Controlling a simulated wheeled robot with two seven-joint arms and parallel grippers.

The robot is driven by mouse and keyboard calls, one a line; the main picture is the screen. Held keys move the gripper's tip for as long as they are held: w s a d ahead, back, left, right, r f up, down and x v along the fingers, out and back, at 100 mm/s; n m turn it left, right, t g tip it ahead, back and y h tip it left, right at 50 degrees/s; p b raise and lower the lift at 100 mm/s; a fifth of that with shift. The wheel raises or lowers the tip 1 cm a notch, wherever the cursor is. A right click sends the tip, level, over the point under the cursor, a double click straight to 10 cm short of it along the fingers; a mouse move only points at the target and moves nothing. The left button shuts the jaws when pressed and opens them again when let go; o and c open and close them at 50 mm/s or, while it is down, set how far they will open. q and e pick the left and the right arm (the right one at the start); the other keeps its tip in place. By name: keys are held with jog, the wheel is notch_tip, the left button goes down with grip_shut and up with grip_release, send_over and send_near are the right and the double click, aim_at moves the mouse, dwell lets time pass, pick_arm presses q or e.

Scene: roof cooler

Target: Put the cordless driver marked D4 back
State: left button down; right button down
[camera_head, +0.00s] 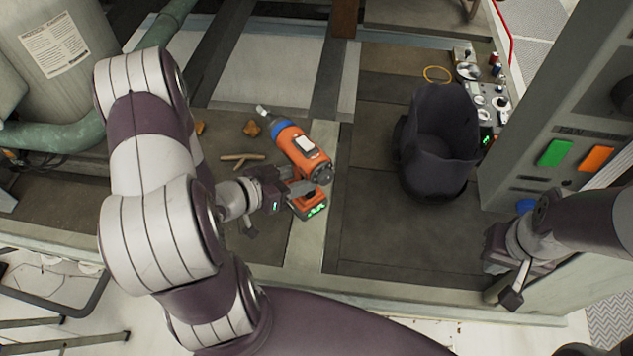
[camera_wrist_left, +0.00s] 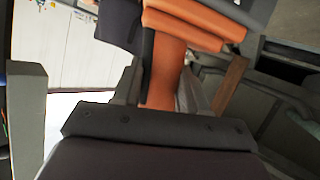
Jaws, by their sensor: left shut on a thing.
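An orange cordless driver (camera_head: 298,153) with a blue collar, a pale label and green lights on its base is in the head view, left of centre. No D4 mark can be read. My left gripper (camera_head: 293,189) is shut on its grip, and the driver's nose points up and left. In the left wrist view the orange grip (camera_wrist_left: 165,72) sits between the fingers of my left gripper (camera_wrist_left: 160,95). My right gripper (camera_head: 515,283) is at the right, by the front edge, away from the driver; its jaw opening is unclear.
A black open-topped pouch (camera_head: 438,150) stands on the dark deck right of the driver. Small parts and a tray (camera_head: 487,100) lie behind it. A grey panel (camera_head: 545,110) with green and orange switches rises at right. Sticks (camera_head: 243,158) lie left. Deck between driver and pouch is clear.

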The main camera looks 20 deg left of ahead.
aim_at(287, 182)
pick_arm(q)
jog(key=a+f, duration=0.1)
jog(key=w+a, duration=0.1)
jog(key=a, duration=0.1)
jog(key=shift+f, duration=0.4)
jog(key=shift+a+f, duration=0.15)
jog(key=shift+f, duration=1.95)
jog(key=c, duration=0.6)
grip_release()
jog(key=shift+f, duration=0.1)
jog(key=shift+s+r, duration=0.1)
jog(key=shift+r, duration=0.1)
jog(key=v, duration=1.2)
